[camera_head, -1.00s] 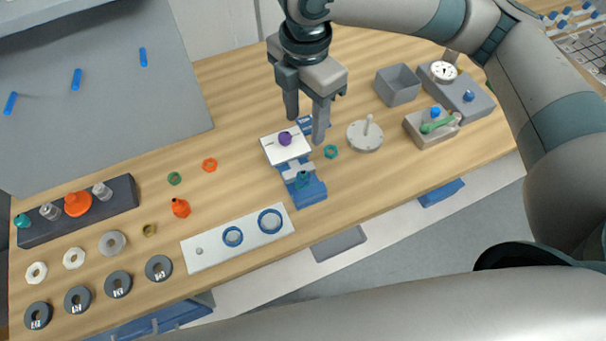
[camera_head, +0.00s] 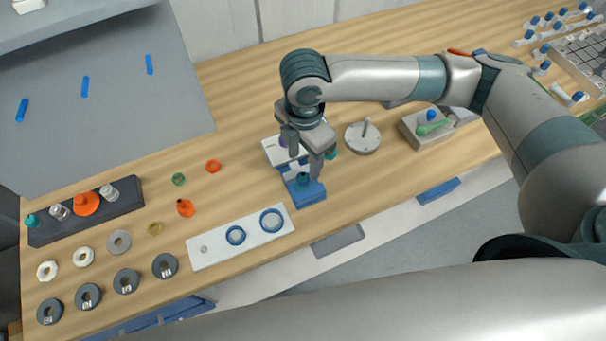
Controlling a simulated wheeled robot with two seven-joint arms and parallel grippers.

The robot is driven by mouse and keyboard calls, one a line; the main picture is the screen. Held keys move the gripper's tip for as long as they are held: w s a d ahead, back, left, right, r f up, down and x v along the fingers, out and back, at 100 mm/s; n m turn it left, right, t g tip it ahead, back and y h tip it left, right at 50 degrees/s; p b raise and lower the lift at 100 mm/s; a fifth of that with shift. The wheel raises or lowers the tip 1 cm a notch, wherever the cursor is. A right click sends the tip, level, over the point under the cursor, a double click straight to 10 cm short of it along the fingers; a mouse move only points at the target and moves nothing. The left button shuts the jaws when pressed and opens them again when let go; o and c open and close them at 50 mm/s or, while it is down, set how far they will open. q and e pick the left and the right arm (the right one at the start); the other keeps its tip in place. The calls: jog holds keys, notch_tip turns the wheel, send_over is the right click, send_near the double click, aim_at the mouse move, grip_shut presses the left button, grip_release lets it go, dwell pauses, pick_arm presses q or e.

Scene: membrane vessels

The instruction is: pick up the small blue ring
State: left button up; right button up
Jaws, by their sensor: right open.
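The small blue ring (camera_head: 235,235) lies on a white plate (camera_head: 212,252) near the table's front edge. A larger blue ring (camera_head: 271,221) lies on the same plate to its right, and a small grey knob (camera_head: 204,249) to its left. My right gripper (camera_head: 303,164) is open, pointing down over the blue stand (camera_head: 310,193), up and to the right of the small ring and apart from it. It partly hides the stand's white top and the purple piece. My left gripper is not in view.
A dark rack (camera_head: 126,190) with orange, clear and teal pieces stands at the left. Several dark rings (camera_head: 165,266) lie in front of it. A grey disc (camera_head: 362,138) stands at right.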

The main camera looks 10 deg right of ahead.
aim_at(303, 174)
jog(key=shift+f, duration=0.1)
jog(key=shift+s+a+f+p, duration=0.1)
jog(key=shift+s+f+p, duration=0.05)
jog(key=shift+f+p, duration=0.6)
notch_tip(303, 174, down, 3)
jog(key=shift+s+r+p, duration=0.1)
jog(key=shift+p, duration=0.5)
jog(key=shift+f, duration=0.4)
jog(key=shift+c, duration=0.2)
jog(key=c, duration=1.1)
